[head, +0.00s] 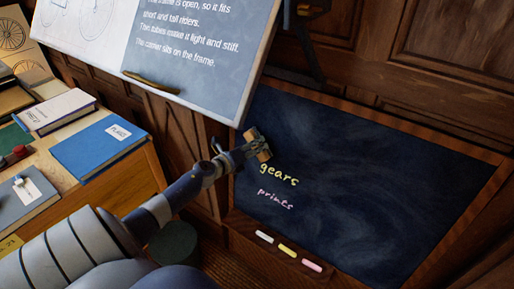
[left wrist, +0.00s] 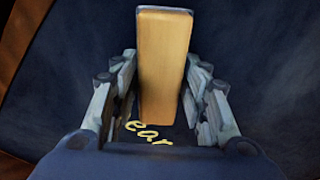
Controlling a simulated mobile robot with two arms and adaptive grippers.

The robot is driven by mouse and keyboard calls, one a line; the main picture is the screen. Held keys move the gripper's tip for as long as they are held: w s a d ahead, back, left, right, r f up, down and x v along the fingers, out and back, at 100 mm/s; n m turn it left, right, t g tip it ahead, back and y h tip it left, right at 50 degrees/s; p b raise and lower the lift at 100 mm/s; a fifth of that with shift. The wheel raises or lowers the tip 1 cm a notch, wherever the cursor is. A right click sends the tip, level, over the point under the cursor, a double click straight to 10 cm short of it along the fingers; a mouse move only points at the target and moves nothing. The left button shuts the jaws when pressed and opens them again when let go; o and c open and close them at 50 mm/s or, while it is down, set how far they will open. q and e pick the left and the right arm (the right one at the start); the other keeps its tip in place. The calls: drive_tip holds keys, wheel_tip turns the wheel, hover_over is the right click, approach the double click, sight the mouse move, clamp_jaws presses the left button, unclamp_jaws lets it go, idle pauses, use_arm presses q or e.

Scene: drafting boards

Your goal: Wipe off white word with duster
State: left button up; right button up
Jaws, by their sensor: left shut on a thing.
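My left gripper (head: 252,148) is shut on the duster (head: 261,146), a tan block with a darker side, at the upper left of the dark chalkboard (head: 370,170). In the left wrist view the duster (left wrist: 163,65) stands between the two fingers of my gripper (left wrist: 160,100). The board bears a yellow word "gears" (head: 279,174) just below the duster and a pink word "prints" (head: 275,200) lower down. I see no white word on this board; pale smears show on it. Whether the duster touches the board is hard to tell. My right gripper is out of view.
A ledge under the board holds white (head: 264,237), yellow (head: 287,250) and pink chalk (head: 312,265). A tilted board with white printed text (head: 205,50) overhangs the upper left. A desk with a blue book (head: 98,150) and other books stands at left.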

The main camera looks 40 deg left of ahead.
use_arm(q)
drive_tip(key=shift+d+f+p+v, duration=0.1)
drive_tip(key=shift+p+v, duration=0.05)
drive_tip(key=shift+v, duration=0.7)
drive_tip(key=shift+d+f+p+v, duration=0.1)
drive_tip(key=shift+p+v, duration=0.05)
drive_tip(key=shift+v, duration=0.7)
drive_tip(key=shift+d+f+p+v, duration=0.1)
drive_tip(key=shift+f+p+v, duration=0.05)
drive_tip(key=shift+v, duration=0.7)
drive_tip(key=shift+p+v, duration=0.3)
drive_tip(key=shift+v, duration=1.25)
